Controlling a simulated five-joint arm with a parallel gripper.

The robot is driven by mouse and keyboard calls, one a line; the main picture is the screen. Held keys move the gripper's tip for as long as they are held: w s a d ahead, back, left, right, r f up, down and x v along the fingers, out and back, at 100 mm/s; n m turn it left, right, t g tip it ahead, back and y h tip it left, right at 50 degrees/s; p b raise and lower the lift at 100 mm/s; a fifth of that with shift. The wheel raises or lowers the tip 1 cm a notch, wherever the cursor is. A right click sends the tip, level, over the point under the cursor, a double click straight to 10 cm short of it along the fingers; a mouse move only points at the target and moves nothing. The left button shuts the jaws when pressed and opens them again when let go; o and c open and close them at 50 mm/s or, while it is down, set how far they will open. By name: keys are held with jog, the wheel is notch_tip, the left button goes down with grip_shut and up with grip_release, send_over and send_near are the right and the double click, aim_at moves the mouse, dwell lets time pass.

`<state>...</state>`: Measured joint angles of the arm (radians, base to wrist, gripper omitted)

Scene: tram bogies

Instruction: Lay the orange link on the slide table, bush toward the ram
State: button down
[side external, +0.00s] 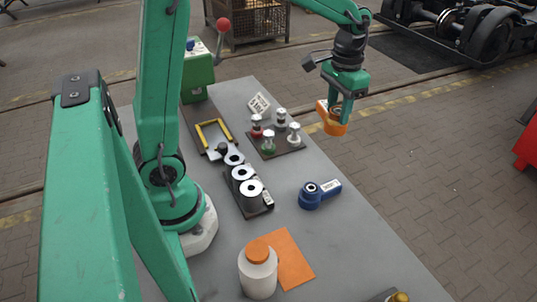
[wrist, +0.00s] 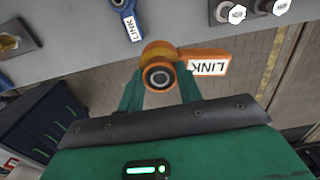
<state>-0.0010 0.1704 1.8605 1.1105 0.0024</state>
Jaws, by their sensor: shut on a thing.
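My gripper (side external: 338,108) is shut on the orange link (side external: 331,124) and holds it in the air past the bench's right edge. In the wrist view the link's round eye with its bush (wrist: 159,77) sits between my fingers (wrist: 160,92). Its flat arm, labelled LINK (wrist: 207,66), points right. A yellow-edged frame (side external: 213,134), which looks like the slide table, lies on a dark base across the bench. The green press (side external: 198,75) with a red-knobbed lever stands behind it. Its ram cannot be made out clearly.
A blue link (side external: 316,195) lies on the bench (side external: 345,235). A rack of rings (side external: 247,187), a plate with several coloured-base pegs (side external: 276,141) and a small sign (side external: 259,104) stand nearby. An orange-capped bottle (side external: 258,272) and orange sheet (side external: 292,262) are in front.

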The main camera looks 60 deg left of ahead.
jog(key=shift+a, duration=0.1)
dwell(0.6)
jog(key=s+a+f+n, duration=0.1)
jog(key=s+a+n, duration=0.3)
jog(key=a+n, duration=0.5)
jog(key=s+a+f+n, duration=0.2)
jog(key=s+a+n, duration=0.2)
jog(key=a+n, duration=0.6)
jog(key=s+a+f+n, duration=0.2)
jog(key=s+a+n, duration=0.9)
jog(key=s+n, duration=0.4)
jog(key=shift+s+a+f+n, duration=0.15)
jog(key=shift+s+a+n, duration=0.1)
jog(key=shift+n, duration=1.95)
jog(key=shift+f, duration=0.15)
jog(key=shift+d+f, duration=0.1)
jog(key=shift+f, duration=2.65)
